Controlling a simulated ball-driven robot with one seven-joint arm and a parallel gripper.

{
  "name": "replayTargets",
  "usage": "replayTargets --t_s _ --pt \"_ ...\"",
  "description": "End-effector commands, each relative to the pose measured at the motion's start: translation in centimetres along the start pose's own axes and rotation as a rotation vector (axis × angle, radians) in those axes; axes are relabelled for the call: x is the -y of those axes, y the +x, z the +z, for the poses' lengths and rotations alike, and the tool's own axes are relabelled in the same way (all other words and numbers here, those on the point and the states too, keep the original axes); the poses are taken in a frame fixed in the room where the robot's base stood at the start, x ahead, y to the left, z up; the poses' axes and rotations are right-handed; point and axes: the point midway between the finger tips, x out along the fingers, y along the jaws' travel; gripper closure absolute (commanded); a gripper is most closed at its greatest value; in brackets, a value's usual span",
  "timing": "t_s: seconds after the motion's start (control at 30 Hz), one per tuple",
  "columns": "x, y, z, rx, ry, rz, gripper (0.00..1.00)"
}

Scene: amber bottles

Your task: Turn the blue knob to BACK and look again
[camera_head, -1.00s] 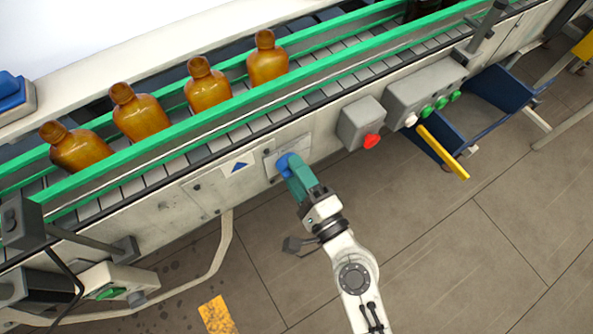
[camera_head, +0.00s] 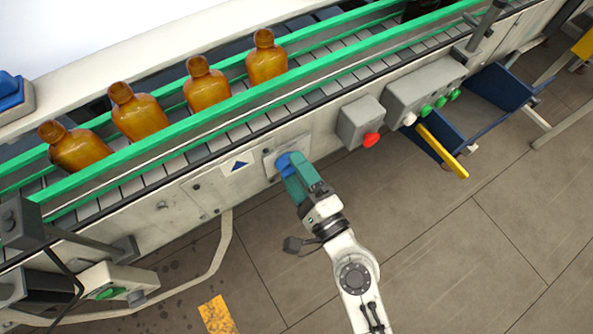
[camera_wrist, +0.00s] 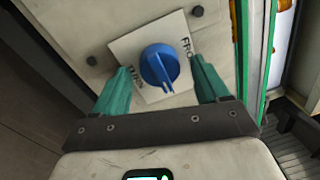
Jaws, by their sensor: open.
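The blue knob (camera_wrist: 160,66) sits on a pale square plate (camera_wrist: 127,42) on the conveyor's side panel. Its ridge points down and slightly right in the wrist view. A label at the plate's right starts with "FRO". In the head view the knob (camera_head: 284,161) shows at the tips of my gripper (camera_head: 295,168).
Several amber bottles (camera_head: 208,88) stand on the conveyor behind a green rail (camera_head: 165,144). Right of the knob are a grey box with a red button (camera_head: 371,140) and a box with green buttons (camera_head: 441,102). A blue arrow sign (camera_head: 239,166) is left of it.

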Motion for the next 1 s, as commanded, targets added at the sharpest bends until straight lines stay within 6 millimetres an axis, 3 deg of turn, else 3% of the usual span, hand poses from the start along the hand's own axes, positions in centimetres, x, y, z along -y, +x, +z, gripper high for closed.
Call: replayTargets --t_s 0.17,0.6,1.0 --pt "-0.5 -2.0 -0.1 -0.001 0.001 0.002 0.26" --pt "-0.5 -9.4 -0.1 -0.001 0.001 0.002 0.26" --pt "-0.1 -10.7 -0.1 -0.001 0.000 0.001 0.26"
